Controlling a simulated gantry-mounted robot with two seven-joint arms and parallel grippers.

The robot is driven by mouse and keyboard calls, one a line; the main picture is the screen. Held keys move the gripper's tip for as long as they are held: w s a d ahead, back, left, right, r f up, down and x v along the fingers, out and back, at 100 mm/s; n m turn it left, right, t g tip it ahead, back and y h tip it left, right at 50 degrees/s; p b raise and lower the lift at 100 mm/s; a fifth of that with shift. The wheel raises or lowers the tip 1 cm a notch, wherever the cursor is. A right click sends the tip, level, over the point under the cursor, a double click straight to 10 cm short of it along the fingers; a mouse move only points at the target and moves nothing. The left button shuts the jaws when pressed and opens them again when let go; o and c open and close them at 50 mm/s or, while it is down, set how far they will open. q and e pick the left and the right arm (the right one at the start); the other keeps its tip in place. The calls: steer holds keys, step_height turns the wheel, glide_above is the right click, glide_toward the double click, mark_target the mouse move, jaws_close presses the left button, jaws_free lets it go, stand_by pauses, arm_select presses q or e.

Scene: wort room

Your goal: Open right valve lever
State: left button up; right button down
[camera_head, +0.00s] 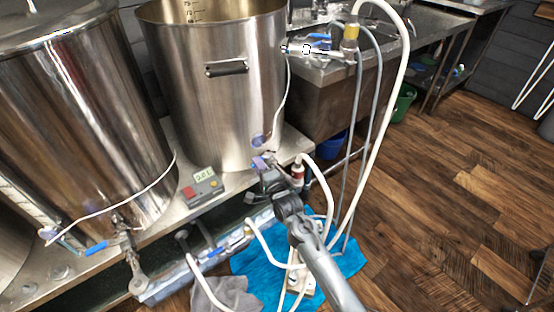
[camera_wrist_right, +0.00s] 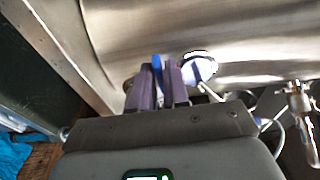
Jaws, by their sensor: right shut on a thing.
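The right kettle (camera_head: 220,100) is a tall steel pot with its valve low on the front. My right gripper (camera_head: 262,163) reaches up to this valve, with its arm coming in from the bottom. In the right wrist view its purple fingers (camera_wrist_right: 160,85) are shut on the blue valve lever (camera_wrist_right: 157,63), which shows as a thin strip between them. The valve body is mostly hidden behind the gripper. A round dial (camera_wrist_right: 199,67) sits on the kettle wall just beside the fingers. My left gripper is not in view.
A left kettle (camera_head: 85,130) has its own blue lever (camera_head: 97,247). A red and grey controller (camera_head: 202,187) stands on the bench between the kettles. White and grey hoses (camera_head: 395,90) hang to the right of my arm. A blue cloth (camera_head: 255,262) lies below; open wooden floor is at right.

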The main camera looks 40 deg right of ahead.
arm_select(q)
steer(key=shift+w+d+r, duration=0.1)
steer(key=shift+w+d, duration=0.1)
arm_select(e)
steer(key=shift+s+d+y, duration=0.1)
steer(key=shift+y, duration=0.3)
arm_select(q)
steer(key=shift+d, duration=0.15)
arm_select(e)
steer(key=c, duration=1.2)
jaws_free()
arm_select(q)
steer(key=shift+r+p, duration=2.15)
steer(key=shift+p, duration=0.05)
arm_select(e)
steer(key=s+a, duration=0.1)
steer(key=s, duration=0.9)
steer(key=shift+s, duration=0.35)
